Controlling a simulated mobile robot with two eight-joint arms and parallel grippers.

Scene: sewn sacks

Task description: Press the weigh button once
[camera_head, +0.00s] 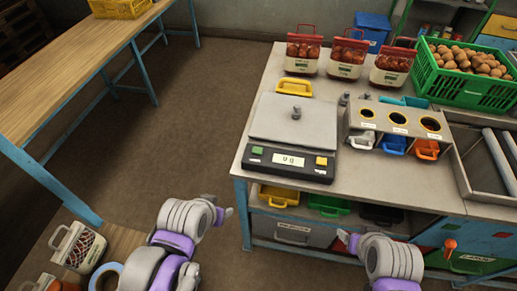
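A scale (291,125) with a grey plate and a black front panel stands near the front left of the work table. Its panel has a lit display (289,160), a green button (257,150) on the left and a yellow button (321,161) on the right. I cannot read which is the weigh button. A small grey weight-like piece (296,112) is on the plate. My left gripper (226,212) is low, in front of and left of the table, apart from the scale. My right gripper (345,238) is low in front of the table. Their finger openings are unclear.
Red-topped sacks (346,56) stand at the back, with a yellow scoop (293,87) nearer. A holder with round holes (398,120) and coloured scoops is right of the scale. A green crate (465,87) of potatoes is back right.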

